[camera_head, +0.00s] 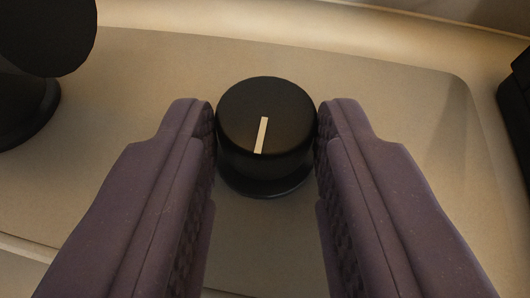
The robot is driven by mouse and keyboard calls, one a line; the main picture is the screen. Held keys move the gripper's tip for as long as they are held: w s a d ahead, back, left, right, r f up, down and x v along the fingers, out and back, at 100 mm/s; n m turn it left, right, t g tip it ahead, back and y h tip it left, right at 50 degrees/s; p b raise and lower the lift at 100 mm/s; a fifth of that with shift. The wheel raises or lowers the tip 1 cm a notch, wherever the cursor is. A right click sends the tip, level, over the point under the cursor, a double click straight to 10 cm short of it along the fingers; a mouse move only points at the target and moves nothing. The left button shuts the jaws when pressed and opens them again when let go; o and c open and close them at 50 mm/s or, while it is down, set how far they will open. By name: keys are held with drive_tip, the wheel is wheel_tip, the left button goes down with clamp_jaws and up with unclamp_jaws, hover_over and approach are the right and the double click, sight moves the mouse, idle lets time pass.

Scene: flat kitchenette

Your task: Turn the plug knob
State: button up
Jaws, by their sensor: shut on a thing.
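The plug knob (285,110) is a round black knob with a pale line on its top, in the middle of the head camera view. The line is tilted slightly, its upper end leaning right. The knob stands on a beige panel (180,65). My gripper (267,128) has two purple, textured fingers, one on each side of the knob. The fingertips are shut on the knob's left and right sides. The inner finger faces are partly hidden.
A large black rounded object (40,35) stands at the upper left, above a dark base. Another black object (518,100) is cut off at the right edge. The panel around the knob is bare, with a raised edge behind it.

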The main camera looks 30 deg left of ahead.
drive_tip(key=o, duration=0.8)
drive_tip(key=shift+c, duration=0.2)
drive_tip(key=p+v, duration=0.2)
drive_tip(key=v, duration=0.5)
drive_tip(key=shift+s+d+r, duration=0.15)
drive_tip(key=shift+s+d, duration=0.1)
drive_tip(key=shift+s, duration=0.05)
